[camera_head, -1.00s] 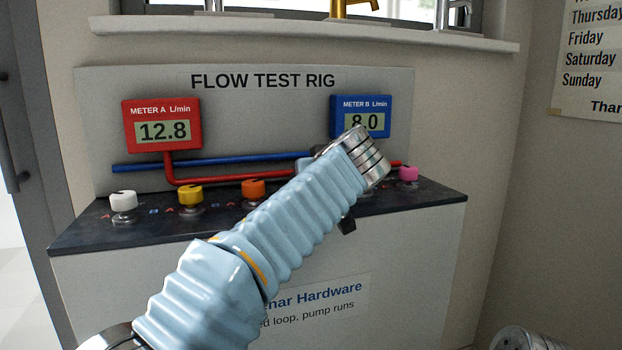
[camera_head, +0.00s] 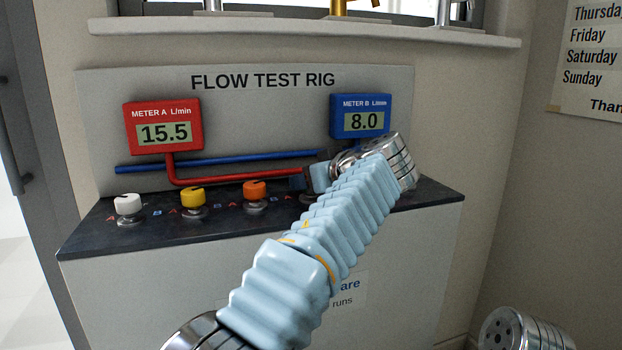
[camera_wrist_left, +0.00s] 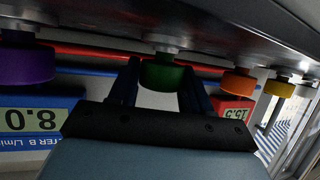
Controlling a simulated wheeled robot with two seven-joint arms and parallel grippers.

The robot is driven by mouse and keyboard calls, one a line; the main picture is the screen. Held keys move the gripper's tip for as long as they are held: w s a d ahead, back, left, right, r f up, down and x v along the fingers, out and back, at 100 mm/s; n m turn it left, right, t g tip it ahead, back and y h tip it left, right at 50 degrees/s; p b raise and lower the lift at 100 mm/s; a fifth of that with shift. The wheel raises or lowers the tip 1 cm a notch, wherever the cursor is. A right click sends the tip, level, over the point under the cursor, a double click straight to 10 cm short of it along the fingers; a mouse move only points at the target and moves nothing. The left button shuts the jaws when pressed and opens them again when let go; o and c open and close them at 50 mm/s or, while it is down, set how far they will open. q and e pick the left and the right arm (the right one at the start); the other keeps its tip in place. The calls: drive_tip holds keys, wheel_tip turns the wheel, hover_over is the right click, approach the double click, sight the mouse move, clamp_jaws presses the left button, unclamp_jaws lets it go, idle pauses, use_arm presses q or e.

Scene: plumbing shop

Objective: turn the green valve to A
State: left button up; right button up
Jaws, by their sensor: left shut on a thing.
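The green valve (camera_wrist_left: 162,76) shows in the left wrist view, upside down, between the two dark fingers of my left gripper (camera_wrist_left: 158,86). The gripper is shut on its round cap. In the head view my left gripper (camera_head: 304,180) is at the rig's top, right of the orange valve, and the green cap is hidden there. The valve's pointer and A and B marks are not readable. The red meter A (camera_head: 164,133) reads 15.5 and the blue meter B (camera_head: 361,122) reads 8.0. My right gripper is not in view.
White (camera_head: 128,203), yellow (camera_head: 193,196) and orange (camera_head: 255,189) valves stand in a row on the dark bench top (camera_head: 100,235). A purple valve (camera_wrist_left: 26,65) is on the green valve's other side. Red and blue pipes (camera_head: 225,159) run behind.

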use_arm(q)
drive_tip(key=o, duration=1)
drive_tip(key=shift+c, duration=0.2)
drive_tip(key=v, duration=1.3)
drive_tip(key=shift+s+d+p, duration=0.25)
drive_tip(key=shift+s+p, duration=0.05)
drive_tip(key=shift+p, duration=0.05)
